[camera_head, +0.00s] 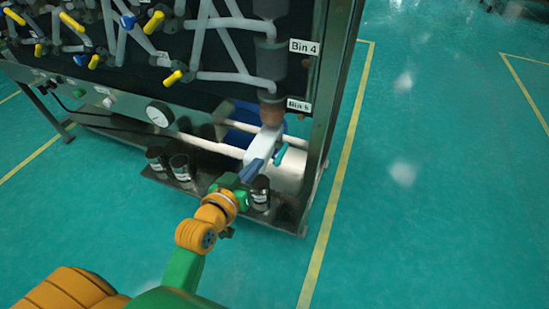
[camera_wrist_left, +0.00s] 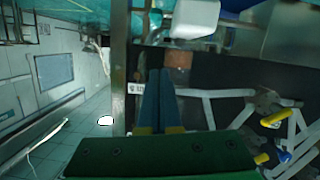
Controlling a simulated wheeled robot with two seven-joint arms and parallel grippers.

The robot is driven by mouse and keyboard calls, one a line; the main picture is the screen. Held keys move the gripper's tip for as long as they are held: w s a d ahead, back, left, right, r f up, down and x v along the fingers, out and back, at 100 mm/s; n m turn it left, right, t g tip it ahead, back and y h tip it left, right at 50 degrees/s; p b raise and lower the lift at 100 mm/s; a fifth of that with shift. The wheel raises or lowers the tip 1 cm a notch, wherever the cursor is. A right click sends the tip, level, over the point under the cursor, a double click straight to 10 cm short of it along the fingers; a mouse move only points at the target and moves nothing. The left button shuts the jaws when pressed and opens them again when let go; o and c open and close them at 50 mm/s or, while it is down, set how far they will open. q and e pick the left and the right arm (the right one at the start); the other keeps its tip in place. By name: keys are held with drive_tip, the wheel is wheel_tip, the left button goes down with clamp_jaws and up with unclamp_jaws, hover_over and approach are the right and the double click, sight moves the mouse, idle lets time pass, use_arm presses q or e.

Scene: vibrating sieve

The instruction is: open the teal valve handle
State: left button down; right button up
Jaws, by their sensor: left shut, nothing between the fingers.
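The teal valve handle (camera_head: 280,154) shows in the head view as a short stick beside the lower end of a white outlet body (camera_head: 263,142), under the Bin 5 label. My left gripper (camera_head: 262,161) is shut and empty, its blue fingers close to the handle on its left. I cannot tell whether they touch it. In the left wrist view the shut fingers (camera_wrist_left: 157,72) point up the picture, with the white body (camera_wrist_left: 195,18) above and to the right. The handle is not clearly visible there. My right gripper is out of view.
A dark metal cup (camera_head: 260,193) stands beside my left gripper on the rig's low shelf, with two more cups (camera_head: 181,170) to the left. A frame post (camera_head: 328,95) stands right; floor beyond is clear.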

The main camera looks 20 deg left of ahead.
use_arm(q)
drive_tip(key=w+f+b, duration=0.1)
drive_tip(key=w+f, duration=0.1)
drive_tip(key=w, duration=0.1)
drive_tip(key=w+d+f+b, duration=0.1)
drive_tip(key=w, duration=0.2)
drive_tip(key=w+f+b, duration=0.2)
drive_tip(key=w, duration=0.1)
drive_tip(key=shift+w+d+f, duration=0.15)
drive_tip(key=shift+w+f, duration=0.05)
drive_tip(key=shift+f, duration=0.15)
drive_tip(key=shift+d+f, duration=0.1)
drive_tip(key=shift+f, duration=0.15)
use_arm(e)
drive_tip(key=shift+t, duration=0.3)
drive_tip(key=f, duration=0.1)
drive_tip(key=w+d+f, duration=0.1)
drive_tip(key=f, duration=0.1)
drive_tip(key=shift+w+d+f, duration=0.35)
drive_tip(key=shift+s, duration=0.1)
